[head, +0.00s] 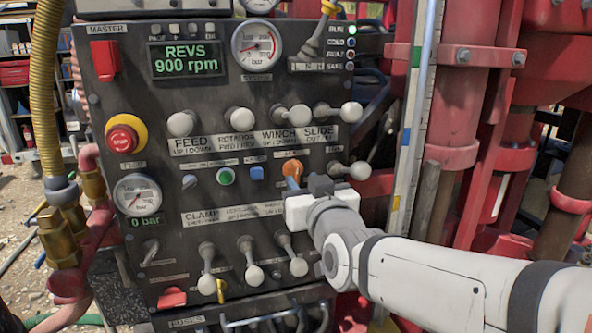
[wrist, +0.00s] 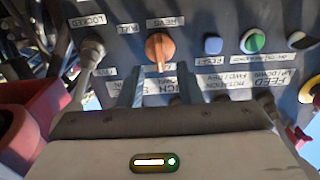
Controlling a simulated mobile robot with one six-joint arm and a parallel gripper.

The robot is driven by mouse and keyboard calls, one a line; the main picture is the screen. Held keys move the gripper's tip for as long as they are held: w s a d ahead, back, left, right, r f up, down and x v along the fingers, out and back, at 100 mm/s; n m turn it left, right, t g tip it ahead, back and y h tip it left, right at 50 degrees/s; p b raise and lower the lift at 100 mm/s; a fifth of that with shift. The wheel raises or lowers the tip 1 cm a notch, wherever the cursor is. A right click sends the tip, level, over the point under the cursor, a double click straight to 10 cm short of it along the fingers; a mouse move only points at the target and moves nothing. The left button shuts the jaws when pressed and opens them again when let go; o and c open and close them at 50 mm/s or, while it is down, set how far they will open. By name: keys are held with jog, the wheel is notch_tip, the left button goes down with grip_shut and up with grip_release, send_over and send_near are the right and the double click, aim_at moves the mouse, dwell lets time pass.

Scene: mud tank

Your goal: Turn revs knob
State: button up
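My gripper (head: 302,184) is close in front of the panel, just below and right of the knob. In the wrist view its two fingers (wrist: 162,88) are apart with a gap between them, and the knob appears beyond their tips, in line with the gap. Contact with the knob cannot be seen.
The display (head: 187,58) reads REVS 900 rpm. A blue button (head: 257,173) and a green button (head: 225,176) are left of the knob. White-knobbed levers stick out above and below, and a locked lever (head: 348,169) stands close on the right.

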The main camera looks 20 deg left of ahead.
aim_at(297, 174)
jog(key=shift+p+x, duration=0.65)
jog(key=shift+x, duration=1.5)
jog(key=shift+c, duration=0.3)
grip_shut()
